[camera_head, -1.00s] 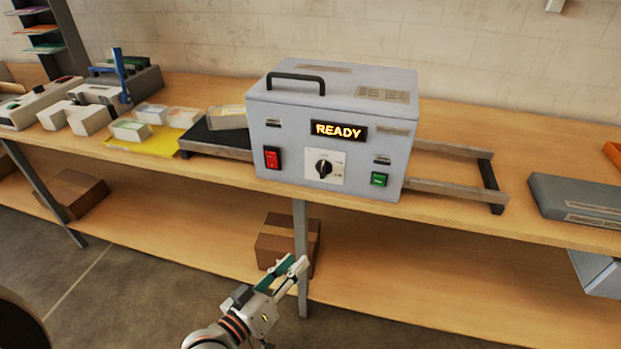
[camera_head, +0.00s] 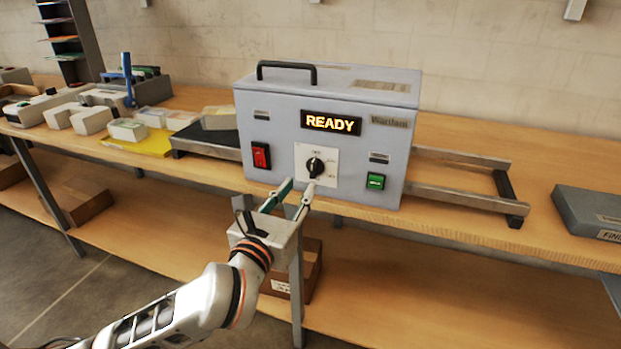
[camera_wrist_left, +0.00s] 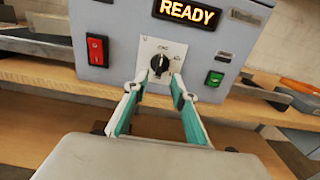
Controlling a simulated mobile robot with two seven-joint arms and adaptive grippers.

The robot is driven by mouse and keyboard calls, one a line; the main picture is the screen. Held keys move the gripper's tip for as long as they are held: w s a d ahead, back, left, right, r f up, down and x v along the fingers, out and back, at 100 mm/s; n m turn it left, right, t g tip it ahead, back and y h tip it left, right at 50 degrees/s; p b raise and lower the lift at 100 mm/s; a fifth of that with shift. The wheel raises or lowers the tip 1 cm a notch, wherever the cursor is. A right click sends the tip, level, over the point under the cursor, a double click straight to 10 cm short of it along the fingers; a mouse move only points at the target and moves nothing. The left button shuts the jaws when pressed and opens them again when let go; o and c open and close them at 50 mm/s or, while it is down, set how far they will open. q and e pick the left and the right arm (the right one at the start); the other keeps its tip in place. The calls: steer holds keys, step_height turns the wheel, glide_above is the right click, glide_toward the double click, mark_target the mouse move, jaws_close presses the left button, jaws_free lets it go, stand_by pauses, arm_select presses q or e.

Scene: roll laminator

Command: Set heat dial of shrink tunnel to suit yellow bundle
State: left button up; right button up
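The shrink tunnel (camera_head: 270,130) is a grey box with a top handle and a lit READY display (camera_head: 331,122). Its black heat dial (camera_head: 315,167) sits on a white plate on the front; the plate's markings are too small to read. My left gripper (camera_head: 296,190) is open just below and in front of the dial. In the left wrist view the dial (camera_wrist_left: 159,64) stands beyond and between the spread fingertips (camera_wrist_left: 155,85), with nothing held. I cannot tell whether a fingertip touches the plate. Pale bundles lie on a yellow sheet (camera_head: 152,148) left of the tunnel. My right gripper is not in view.
A red switch (camera_head: 261,156) and a green button (camera_head: 375,181) flank the dial. A dark infeed bed (camera_head: 205,140) lies left of the tunnel and an outfeed frame (camera_head: 465,180) right. A grey box (camera_head: 590,208) lies far right. The bench edge runs below the tunnel.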

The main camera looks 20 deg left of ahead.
mark_target(312, 170)
arm_select(q)
steer(key=w, duration=0.7)
steer(key=shift+w+d, duration=0.15)
steer(key=shift+w, duration=0.15)
steer(key=shift+c, duration=0.4)
jaws_close()
